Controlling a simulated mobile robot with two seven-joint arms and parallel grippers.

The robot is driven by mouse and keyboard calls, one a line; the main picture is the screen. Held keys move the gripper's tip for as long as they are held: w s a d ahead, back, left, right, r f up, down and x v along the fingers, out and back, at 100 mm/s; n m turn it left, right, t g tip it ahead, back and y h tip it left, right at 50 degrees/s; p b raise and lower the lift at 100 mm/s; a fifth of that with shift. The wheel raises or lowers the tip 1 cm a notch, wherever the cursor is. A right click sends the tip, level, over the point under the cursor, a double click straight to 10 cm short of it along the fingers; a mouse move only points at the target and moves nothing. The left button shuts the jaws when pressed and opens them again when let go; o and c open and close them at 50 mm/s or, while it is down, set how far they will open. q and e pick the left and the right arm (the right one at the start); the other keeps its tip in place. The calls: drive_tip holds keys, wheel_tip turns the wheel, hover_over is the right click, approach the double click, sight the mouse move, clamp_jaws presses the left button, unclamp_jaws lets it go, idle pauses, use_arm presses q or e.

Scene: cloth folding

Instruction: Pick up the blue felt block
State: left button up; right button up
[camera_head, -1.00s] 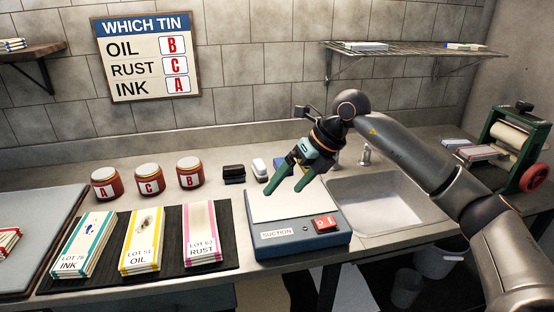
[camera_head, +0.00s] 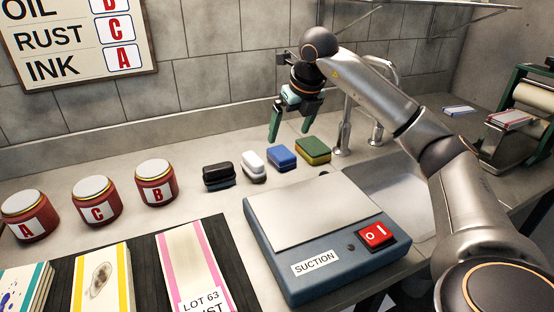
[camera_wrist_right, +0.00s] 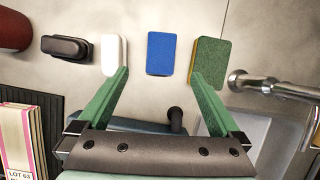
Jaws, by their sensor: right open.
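The blue felt block (camera_head: 281,157) lies on the counter behind the suction box, between a white block and a green-and-yellow sponge. In the right wrist view the blue block (camera_wrist_right: 161,54) lies ahead of the fingertips, centred between them. My right gripper (camera_head: 289,135) is open and empty, with its two green fingers pointing down above the counter behind the blocks. In the right wrist view its fingers (camera_wrist_right: 160,70) are spread wide, overlapping the edges of the white block and the sponge in the picture. My left gripper is not in view.
The white block (camera_head: 253,165) and sponge (camera_head: 313,151) closely flank the blue block. A black block (camera_head: 219,176) is further left. The suction box (camera_head: 320,245) stands in front, the tap (camera_head: 345,135) to the right, and red tins (camera_head: 155,184) to the left.

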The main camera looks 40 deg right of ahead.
sight(282, 153)
drive_tip(key=x, duration=0.4)
drive_tip(key=shift+f, duration=0.25)
drive_tip(key=b+x, duration=0.1)
drive_tip(key=x, duration=0.3)
drive_tip(key=shift+w+f, duration=0.15)
drive_tip(key=shift+f, duration=0.05)
drive_tip(key=shift+w+d+f, duration=0.1)
drive_tip(key=shift+w+f, duration=0.1)
drive_tip(key=shift+f, duration=0.1)
drive_tip(key=shift+r, duration=0.1)
drive_tip(key=c, duration=1.4)
drive_tip(key=shift+c, duration=0.2)
